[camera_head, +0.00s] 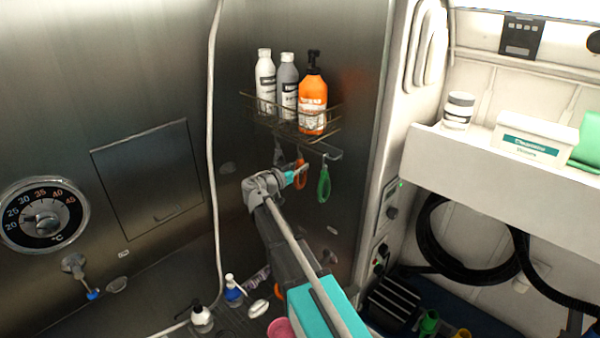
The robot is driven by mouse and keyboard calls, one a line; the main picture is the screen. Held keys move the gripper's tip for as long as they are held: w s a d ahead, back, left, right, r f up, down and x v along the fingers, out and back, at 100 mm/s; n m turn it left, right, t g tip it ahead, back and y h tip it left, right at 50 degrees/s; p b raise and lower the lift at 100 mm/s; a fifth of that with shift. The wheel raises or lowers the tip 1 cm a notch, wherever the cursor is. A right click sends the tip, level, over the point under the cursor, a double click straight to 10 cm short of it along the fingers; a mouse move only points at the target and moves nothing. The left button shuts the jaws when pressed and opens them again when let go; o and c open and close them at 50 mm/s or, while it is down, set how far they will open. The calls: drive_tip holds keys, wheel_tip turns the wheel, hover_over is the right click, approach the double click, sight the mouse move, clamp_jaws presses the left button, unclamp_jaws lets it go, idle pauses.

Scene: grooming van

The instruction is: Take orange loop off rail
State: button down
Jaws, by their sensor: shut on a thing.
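The orange loop (301,169) hangs below the wire basket, near the short rail (333,153) on the steel wall. My gripper (299,174) is at the orange loop, shut on it, and covers part of it. Whether the loop's top still sits on the rail is too small to tell. A green loop (324,184) hangs from the rail just to the right of my gripper, apart from it. A grey loop (279,156) shows to the left of the orange one, partly hidden by my gripper.
The wire basket (290,127) above holds a white bottle (265,80), a grey bottle (288,88) and an orange pump bottle (313,95). A pale hose (212,150) runs down the wall at left. A white shelf (490,165) juts out at right.

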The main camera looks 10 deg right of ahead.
drive_tip(key=shift+r, duration=0.1)
drive_tip(key=shift+r+p, duration=0.85)
drive_tip(key=shift+p, duration=0.1)
drive_tip(key=v, duration=1.8)
drive_tip(key=shift+f, duration=0.15)
